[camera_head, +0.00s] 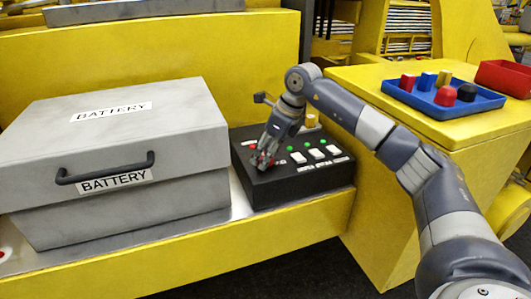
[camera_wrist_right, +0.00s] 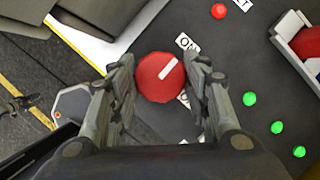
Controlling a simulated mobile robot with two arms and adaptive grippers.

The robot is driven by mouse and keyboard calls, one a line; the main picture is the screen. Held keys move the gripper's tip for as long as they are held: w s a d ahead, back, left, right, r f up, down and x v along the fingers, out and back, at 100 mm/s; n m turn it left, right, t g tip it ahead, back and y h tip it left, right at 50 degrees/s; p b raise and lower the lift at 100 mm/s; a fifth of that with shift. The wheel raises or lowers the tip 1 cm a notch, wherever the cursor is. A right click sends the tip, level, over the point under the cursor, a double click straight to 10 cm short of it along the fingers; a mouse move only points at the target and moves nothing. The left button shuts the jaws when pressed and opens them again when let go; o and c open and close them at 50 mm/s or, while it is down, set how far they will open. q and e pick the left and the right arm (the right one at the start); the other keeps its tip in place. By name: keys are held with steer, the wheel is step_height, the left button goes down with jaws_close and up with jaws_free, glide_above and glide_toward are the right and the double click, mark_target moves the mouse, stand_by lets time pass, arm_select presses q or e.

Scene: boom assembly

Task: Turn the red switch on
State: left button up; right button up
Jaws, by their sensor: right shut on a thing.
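The red switch (camera_wrist_right: 160,77) is a round knob with a white pointer mark, on top of a black control box (camera_head: 300,182). In the right wrist view the mark slants to the upper right, towards a partly hidden label that seems to read "ON". My right gripper (camera_head: 264,160) reaches down onto the left part of the box and is shut on the knob. In the wrist view its fingers (camera_wrist_right: 161,82) stand on both sides of the knob. In the head view the gripper mostly hides the knob. My left gripper is out of view.
A grey battery case (camera_head: 115,150) with a black handle stands just left of the control box. Green lights (camera_head: 306,145) and white switches (camera_head: 316,154) lie to the right of the gripper. A blue tray (camera_head: 460,108) and a red bin (camera_head: 505,75) sit on the yellow surface at right.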

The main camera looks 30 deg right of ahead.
stand_by(0.4)
steer(key=o, duration=1)
steer(key=shift+o, duration=0.2)
steer(key=v, duration=1.2)
steer(key=shift+d, duration=0.1)
